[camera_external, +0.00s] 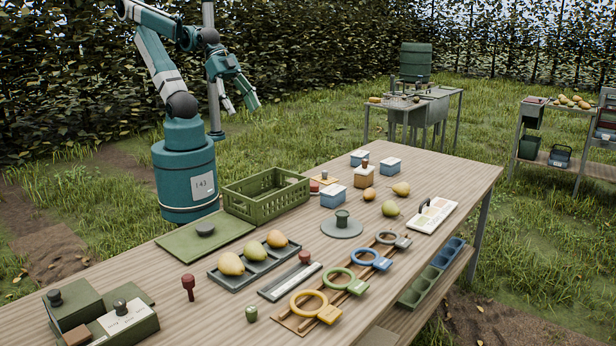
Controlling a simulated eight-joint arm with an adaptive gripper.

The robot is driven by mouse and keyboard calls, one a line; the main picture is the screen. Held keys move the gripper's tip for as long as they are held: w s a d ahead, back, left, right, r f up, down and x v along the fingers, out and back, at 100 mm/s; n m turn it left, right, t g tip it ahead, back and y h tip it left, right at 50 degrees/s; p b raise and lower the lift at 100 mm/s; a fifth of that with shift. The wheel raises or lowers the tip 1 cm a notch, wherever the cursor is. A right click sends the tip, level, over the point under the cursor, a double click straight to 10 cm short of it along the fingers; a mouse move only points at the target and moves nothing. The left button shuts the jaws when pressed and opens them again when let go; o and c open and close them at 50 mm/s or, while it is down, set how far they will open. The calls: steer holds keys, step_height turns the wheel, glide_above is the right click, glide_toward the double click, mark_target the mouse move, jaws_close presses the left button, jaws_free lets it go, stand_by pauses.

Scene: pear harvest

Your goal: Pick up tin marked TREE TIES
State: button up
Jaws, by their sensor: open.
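No lettering reading TREE TIES is legible, so I cannot tell which tin it is. Small blue tins with pale lids stand near the far end of the table: a front one (333,197), a back one (359,158) and a right one (390,166). A tan box with a dark knob (364,177) stands between them. At the near left is a dark green box with a white label (127,318), its writing too small to read. My gripper (241,105) is open and empty, raised beyond the table's far edge, away from all of these.
A green crate (265,203) stands by the far edge. A grey tray (254,270) holds three pears. Coloured rings on a wooden rack (340,284) line the near edge. Loose pears (390,208) lie near the tins. A round grey stand (342,229) is mid-table.

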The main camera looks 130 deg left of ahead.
steer(key=shift+w+a, duration=0.1)
stand_by(0.3)
steer(key=w+a+r+n+g+y, duration=0.15)
steer(key=w+a+n, duration=0.35)
steer(key=w+a, duration=0.8)
steer(key=w+a+f+n+g, duration=0.1)
steer(key=w+a+f+n, duration=0.15)
steer(key=a, duration=0.85)
steer(key=w+a+f+n+g, duration=0.2)
steer(key=a+f+n, duration=0.1)
steer(key=a, duration=0.7)
steer(key=n+g+h, duration=0.2)
steer(key=n+g, duration=0.1)
steer(key=n, duration=0.6)
glide_above(360, 153)
steer(key=d, duration=0.1)
steer(key=shift+y, duration=0.25)
steer(key=f, duration=1.6)
steer(key=f+b, duration=0.1)
steer(key=f, duration=0.7)
steer(key=shift+w+f, duration=0.3)
steer(key=shift+f, duration=0.05)
steer(key=shift+s+a+f, duration=0.3)
steer(key=shift+a+f, duration=0.05)
